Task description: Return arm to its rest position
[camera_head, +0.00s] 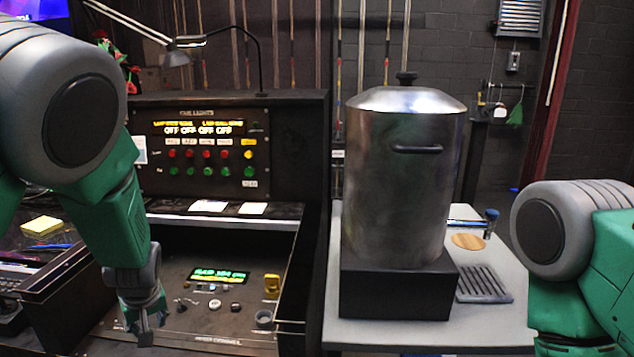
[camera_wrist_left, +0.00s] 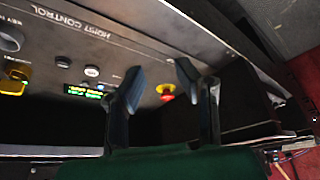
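My left arm comes in from the left and hangs down over the lower control panel (camera_head: 205,325). My left gripper (camera_head: 145,322) is near the panel's left part in the head view. In the left wrist view its two fingers (camera_wrist_left: 160,78) are apart with nothing between their tips. A red button on a yellow base (camera_wrist_left: 166,92) shows beyond the gap. The panel labelled hoist control also shows there, with round buttons (camera_wrist_left: 91,71) and a small green and yellow display (camera_wrist_left: 84,91). My right arm shows at the right edge; its gripper is outside the picture.
An upright cue-light panel (camera_head: 205,150) with red and green buttons stands behind. A large metal pot (camera_head: 400,180) sits on a black block (camera_head: 395,290) on a white table (camera_head: 345,328) at right. A drawer-like black side (camera_head: 60,290) borders the lower panel at left.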

